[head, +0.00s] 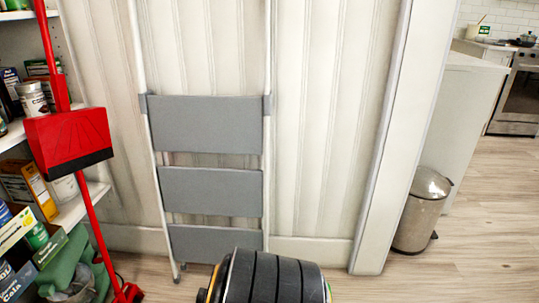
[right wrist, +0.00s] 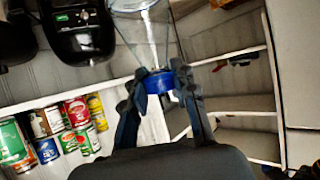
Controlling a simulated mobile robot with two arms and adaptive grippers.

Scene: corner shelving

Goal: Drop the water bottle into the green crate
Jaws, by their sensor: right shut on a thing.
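In the right wrist view my right gripper (right wrist: 158,86) is shut on the water bottle (right wrist: 147,40). The bottle is clear with a blue end, and the fingers grip it at that blue end. Its far end reaches the top of the picture. A green object (head: 68,262) shows low on the left in the head view, beside the shelves; I cannot tell whether it is the green crate. Neither gripper shows in the head view. My left gripper is in neither view.
Shelves with cans and boxes (head: 35,100) stand at the left. A red broom and dustpan (head: 70,140) and a grey folding step ladder (head: 208,125) lean at the wall. A bin (head: 422,210) stands at the right. Shelf cans (right wrist: 75,112) show in the wrist view.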

